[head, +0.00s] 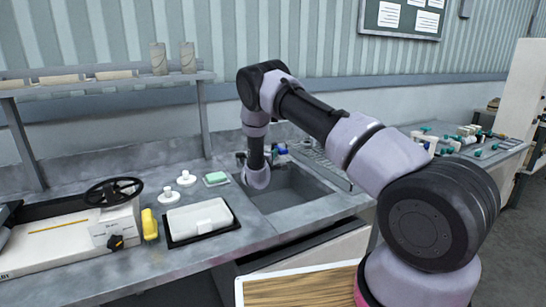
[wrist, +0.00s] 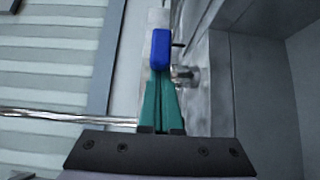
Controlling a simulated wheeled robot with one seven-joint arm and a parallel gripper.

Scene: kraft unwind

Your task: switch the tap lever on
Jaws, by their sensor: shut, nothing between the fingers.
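The tap's blue lever (wrist: 160,48) stands just beyond my fingertips in the wrist view. It also shows as a small blue patch (head: 283,151) at the back of the sink in the head view. A bare metal tap part (wrist: 187,75) sits just right of my fingertips. My gripper (wrist: 160,78) has teal fingers, shut together with nothing between them. The tips overlap the lower end of the lever in the picture; I cannot tell whether they touch it. My arm partly hides the tap in the head view.
The sink basin (head: 285,193) is open below my wrist. A thin metal rod (wrist: 65,116) crosses the wrist view's left side. A wall stands behind.

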